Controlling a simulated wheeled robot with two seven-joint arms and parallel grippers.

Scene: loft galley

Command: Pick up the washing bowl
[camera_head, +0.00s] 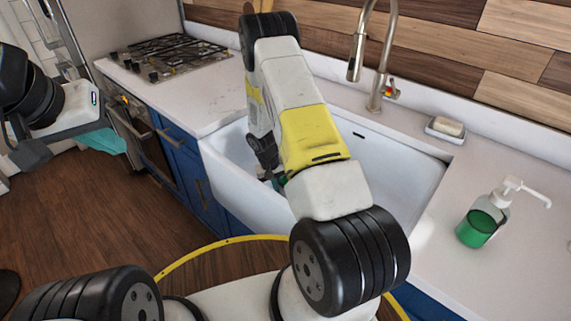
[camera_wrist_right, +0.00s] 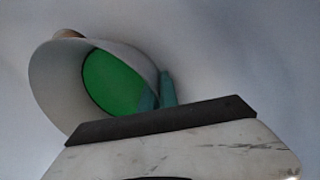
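The washing bowl (camera_wrist_right: 52,80) shows in the right wrist view as a pale round bowl with a green area inside. It looks tilted, against the pale sink surface. My right gripper (camera_wrist_right: 157,92) has its two teal fingers close together at the bowl's right rim, one inside and one outside, with the wall between them. In the head view my right arm reaches into the white sink (camera_head: 410,170) and hides the bowl; only a little teal of the right gripper (camera_head: 278,183) shows. My left gripper (camera_head: 104,141) is at the left, away from the sink, its finger gap not visible.
A soap pump bottle (camera_head: 478,228) with green liquid and a soap dish (camera_head: 437,134) stand right of the sink. The faucet (camera_head: 382,60) rises behind it. A gas hob (camera_head: 168,55) is at the back left. The counter between hob and sink is clear.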

